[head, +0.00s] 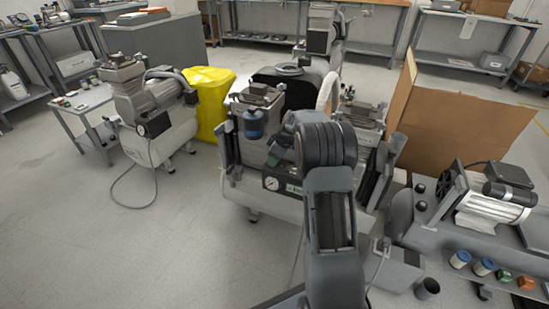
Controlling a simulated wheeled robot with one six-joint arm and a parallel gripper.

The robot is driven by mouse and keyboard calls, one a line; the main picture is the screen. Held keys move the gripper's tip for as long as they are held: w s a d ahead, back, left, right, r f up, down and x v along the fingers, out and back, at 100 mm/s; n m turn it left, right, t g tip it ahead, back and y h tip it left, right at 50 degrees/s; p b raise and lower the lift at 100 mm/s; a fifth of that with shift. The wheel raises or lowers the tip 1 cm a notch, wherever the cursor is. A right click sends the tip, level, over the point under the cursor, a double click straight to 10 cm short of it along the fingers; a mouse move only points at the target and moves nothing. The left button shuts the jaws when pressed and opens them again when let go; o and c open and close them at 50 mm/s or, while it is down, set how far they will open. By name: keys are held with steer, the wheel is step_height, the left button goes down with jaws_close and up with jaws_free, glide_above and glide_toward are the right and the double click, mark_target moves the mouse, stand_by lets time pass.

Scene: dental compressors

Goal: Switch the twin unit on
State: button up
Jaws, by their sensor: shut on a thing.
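The twin unit (240,187) stands in the middle of the head view, with a pale tank and two motor heads on top, the left head (259,97) and the right head (361,113). A dark panel with a round gauge (271,184) sits on its front. My arm rises in front of the unit and covers much of its middle and right front. The rest of that panel and any switch there are hidden or too small to make out. My gripper is hidden behind my arm, so its jaws do not show.
A cardboard sheet (460,115) stands behind at right. A grey bench (425,232) at right holds a motor (495,200) and small coloured parts. The floor at front left is clear, except for a cable.

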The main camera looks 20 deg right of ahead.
steer(key=c, duration=0.3)
steer(key=shift+c, duration=0.2)
steer(key=shift+m, duration=0.4)
steer(key=m+p, duration=0.1)
steer(key=m, duration=0.1)
steer(key=m+t+h+p, duration=0.1)
steer(key=shift+s+a+r+m, duration=0.1)
steer(key=shift+a+r+m, duration=0.1)
steer(key=shift+m, duration=0.2)
steer(key=m+h+p, duration=0.1)
steer(key=m+p, duration=0.1)
steer(key=m+h+p, duration=0.1)
steer(key=m+p, duration=0.2)
steer(key=shift+a+h+p, duration=0.1)
steer(key=shift+h+p, duration=0.2)
steer(key=shift+p, duration=0.05)
steer(key=m, duration=0.1)
steer(key=m+h, duration=0.1)
steer(key=m, duration=0.1)
steer(key=shift+f, duration=0.25)
steer(key=shift+a+m+h+b, duration=0.1)
steer(key=shift+m+h+b, duration=0.3)
steer(key=shift+m+b, duration=0.55)
steer(key=shift+m, duration=0.35)
